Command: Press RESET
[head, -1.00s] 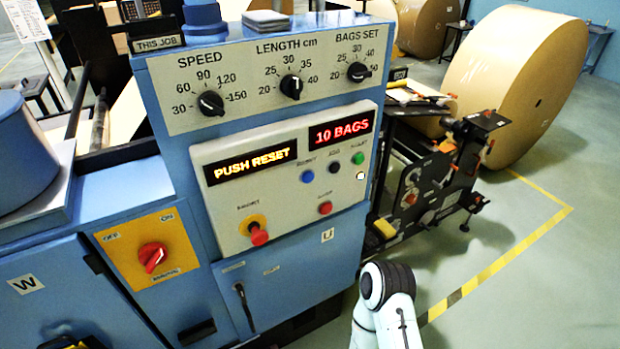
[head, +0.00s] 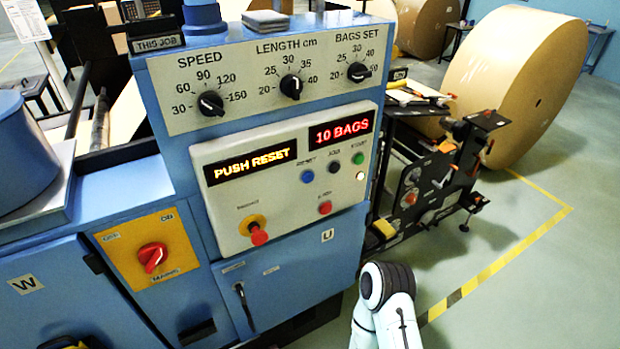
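The blue RESET button (head: 307,176) sits on the pale control panel (head: 225,210), leftmost in a row with a black button (head: 334,167) and a green button (head: 358,158). The left display (head: 250,166) reads "PUSH RESET" in yellow. The right display (head: 341,131) reads "10 BAGS" in red. A white light (head: 360,176) glows under the green button. Part of my arm shows at the bottom, right of the cabinet and apart from the panel. Neither gripper is in view.
A red mushroom button (head: 259,236) and a smaller red button (head: 325,207) are lower on the panel. Three dials are above, including the speed dial (head: 211,103). A red main switch (head: 152,257) is at left.

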